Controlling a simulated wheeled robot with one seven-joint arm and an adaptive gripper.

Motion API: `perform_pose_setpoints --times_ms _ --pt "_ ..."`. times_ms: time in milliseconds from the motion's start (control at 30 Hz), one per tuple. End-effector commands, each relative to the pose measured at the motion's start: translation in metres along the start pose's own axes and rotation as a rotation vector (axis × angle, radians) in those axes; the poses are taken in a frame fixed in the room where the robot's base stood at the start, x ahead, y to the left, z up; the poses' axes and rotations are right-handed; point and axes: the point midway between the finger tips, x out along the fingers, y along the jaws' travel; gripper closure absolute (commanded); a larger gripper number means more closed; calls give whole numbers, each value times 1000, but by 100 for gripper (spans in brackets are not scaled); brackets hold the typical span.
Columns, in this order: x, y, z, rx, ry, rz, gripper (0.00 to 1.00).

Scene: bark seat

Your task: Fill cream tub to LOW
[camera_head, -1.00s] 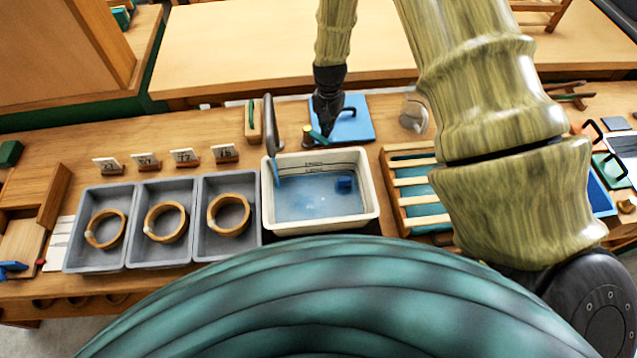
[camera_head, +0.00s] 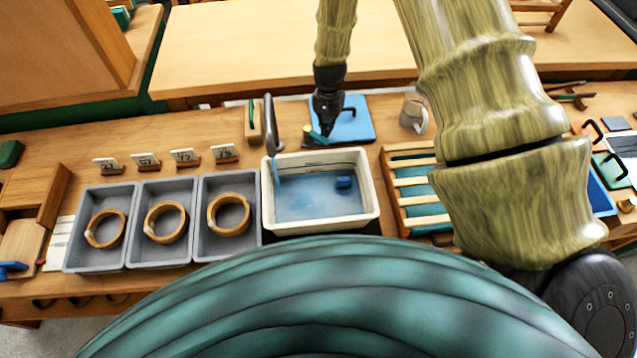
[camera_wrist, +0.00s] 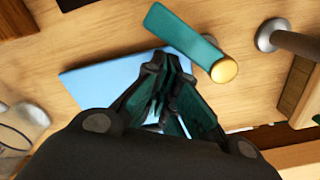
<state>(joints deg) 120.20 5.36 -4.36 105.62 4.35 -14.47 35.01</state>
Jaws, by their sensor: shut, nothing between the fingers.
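The cream tub (camera_head: 371,200) stands mid-bench with blue water (camera_head: 315,203) in it and a small dark blue block (camera_head: 344,182) at the right of the water. Dark level lines on its back inner wall are too small to read. A grey spout (camera_head: 271,130) hangs over its left side, and a blue stream runs from it. A teal tap lever (camera_head: 318,138) sits behind the tub; the wrist view shows the lever (camera_wrist: 180,33) with its brass cap (camera_wrist: 224,70). My gripper (camera_head: 325,130) is shut and empty close beside the lever; contact cannot be told.
Grey trays (camera_head: 100,262) with wooden rings stand left of the tub, with number cards (camera_head: 185,157) behind. A blue board (camera_head: 358,122) and a clear jug (camera_head: 414,112) lie behind it. A slatted wooden rack (camera_head: 398,200) stands close on the right.

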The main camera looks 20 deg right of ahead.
Motion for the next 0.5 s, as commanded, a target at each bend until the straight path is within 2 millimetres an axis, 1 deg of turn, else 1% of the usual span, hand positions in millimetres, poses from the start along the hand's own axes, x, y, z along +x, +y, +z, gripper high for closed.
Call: perform_pose_setpoints --times_ms 167,500 --pt "0 -1 2 -1 0 0 100" --pt "-1 -7 28 -1 0 1 100"
